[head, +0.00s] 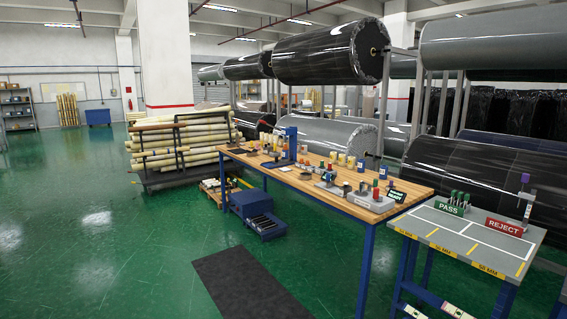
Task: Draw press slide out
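A wooden-topped workbench (330,207) with blue legs runs across the middle of the head view. A blue upright device (291,143), possibly the press, stands near the far part of the bench. It is small in the picture, and I cannot make out a slide on it or whether one is in or out. A smaller grey and blue fixture (328,177) sits nearer on the bench. My gripper is not in view.
A grey table (470,240) with PASS (450,208) and REJECT (505,226) signs stands at the right. Large wrapped rolls (328,52) fill racks behind. A blue step (250,204) is beside the bench. A dark mat (250,285) lies in front; the green floor at left is clear.

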